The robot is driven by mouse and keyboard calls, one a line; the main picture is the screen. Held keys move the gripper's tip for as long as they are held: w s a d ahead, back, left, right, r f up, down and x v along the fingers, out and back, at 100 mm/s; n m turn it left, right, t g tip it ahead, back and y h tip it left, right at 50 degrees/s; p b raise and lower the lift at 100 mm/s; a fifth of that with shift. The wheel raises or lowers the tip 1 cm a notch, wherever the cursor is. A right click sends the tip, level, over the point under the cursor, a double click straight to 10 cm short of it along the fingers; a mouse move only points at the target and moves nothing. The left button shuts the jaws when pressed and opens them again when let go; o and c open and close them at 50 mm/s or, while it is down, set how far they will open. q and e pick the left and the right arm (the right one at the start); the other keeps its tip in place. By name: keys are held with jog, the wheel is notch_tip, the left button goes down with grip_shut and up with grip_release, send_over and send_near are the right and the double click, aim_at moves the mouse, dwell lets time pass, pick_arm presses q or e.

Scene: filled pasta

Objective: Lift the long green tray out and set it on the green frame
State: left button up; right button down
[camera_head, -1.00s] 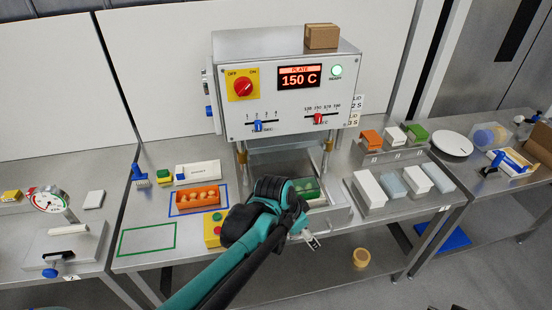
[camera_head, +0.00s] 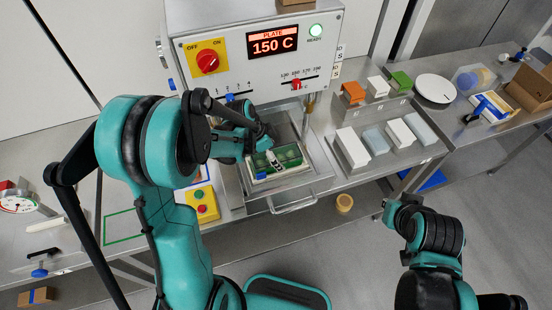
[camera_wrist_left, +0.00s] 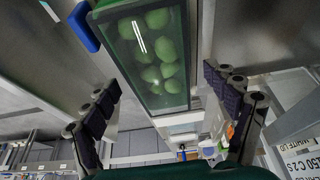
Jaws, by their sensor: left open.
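The long green tray (camera_head: 288,153) sits in the drawer under the sealing machine, with round pale pieces inside. It also shows in the left wrist view (camera_wrist_left: 152,60), under a clear top. My left gripper (camera_head: 270,160) is at the near left part of the tray. In the left wrist view the open fingers (camera_wrist_left: 162,90) stand apart on either side of the tray's line, and I see no grip on it. The green frame (camera_head: 124,239) is an outline on the table to the left, partly hidden by my left arm.
The sealing machine (camera_head: 250,85) stands above the drawer, with a post close to my left gripper. A yellow button box (camera_head: 203,203) is left of the drawer. White and grey blocks (camera_head: 352,148) stand to the right. The visible area inside the green frame is bare.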

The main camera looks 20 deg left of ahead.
aim_at(285, 155)
pick_arm(q)
jog(key=shift+x, duration=0.75)
jog(key=c, duration=1.4)
jog(key=shift+c, duration=0.2)
jog(key=shift+r, duration=0.1)
jog(key=shift+r, duration=0.55)
jog(key=r, duration=0.1)
jog(key=d+r+p, duration=0.1)
jog(key=r, duration=0.1)
jog(key=shift+s+d+r, duration=0.1)
jog(key=shift+s+r, duration=0.05)
jog(key=shift+r, duration=0.2)
jog(key=s+d+r+p, duration=0.1)
jog(key=s+d+r, duration=0.1)
jog(key=d+r, duration=0.4)
jog(key=d, duration=0.4)
